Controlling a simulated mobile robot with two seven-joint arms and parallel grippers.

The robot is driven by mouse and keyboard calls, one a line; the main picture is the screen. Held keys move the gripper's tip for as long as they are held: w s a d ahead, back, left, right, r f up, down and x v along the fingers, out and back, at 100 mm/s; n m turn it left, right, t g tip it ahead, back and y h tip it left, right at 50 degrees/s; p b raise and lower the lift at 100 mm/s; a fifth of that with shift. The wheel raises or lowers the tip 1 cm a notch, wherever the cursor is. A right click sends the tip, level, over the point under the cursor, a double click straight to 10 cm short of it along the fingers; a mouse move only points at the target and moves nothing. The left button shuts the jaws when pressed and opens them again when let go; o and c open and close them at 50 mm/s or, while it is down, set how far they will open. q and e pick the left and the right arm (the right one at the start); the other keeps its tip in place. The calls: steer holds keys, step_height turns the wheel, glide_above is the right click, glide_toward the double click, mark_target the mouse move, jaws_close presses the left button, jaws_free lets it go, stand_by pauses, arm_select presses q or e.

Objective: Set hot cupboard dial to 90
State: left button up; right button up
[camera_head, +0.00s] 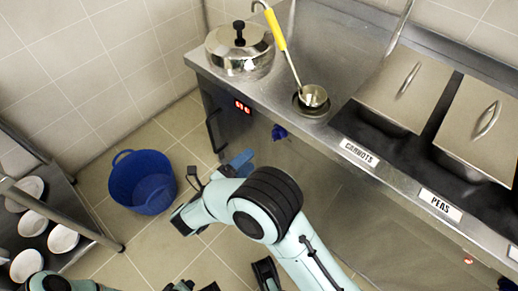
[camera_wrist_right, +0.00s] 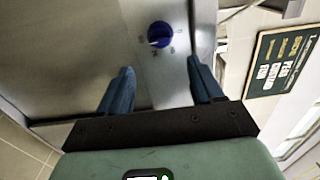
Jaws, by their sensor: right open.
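The blue hot cupboard dial (camera_head: 279,132) sits on the steel front below the counter edge. It also shows in the right wrist view (camera_wrist_right: 160,34), with a pale pointer mark and small markings around it too small to read. A red lit display (camera_head: 242,107) is left of the dial; its digits are too blurred to read surely. My right gripper (camera_head: 240,162) is open and empty, below and left of the dial in the head view. In the right wrist view its blue fingers (camera_wrist_right: 158,68) stand apart, with the dial ahead between them, not touched. My left gripper is not clearly visible.
A lidded pot (camera_head: 240,60) and a yellow-handled ladle (camera_head: 313,96) are on the counter (camera_head: 325,40). Lidded bins labelled CARROTS (camera_head: 359,153) and PEAS (camera_head: 440,205) are at right. A blue bucket (camera_head: 142,182) stands on the floor. A rack with white bowls (camera_head: 62,239) is at left.

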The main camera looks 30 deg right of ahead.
steer(key=v, duration=0.2)
steer(key=shift+s+a, duration=0.1)
steer(key=shift+a, duration=0.15)
stand_by(0.5)
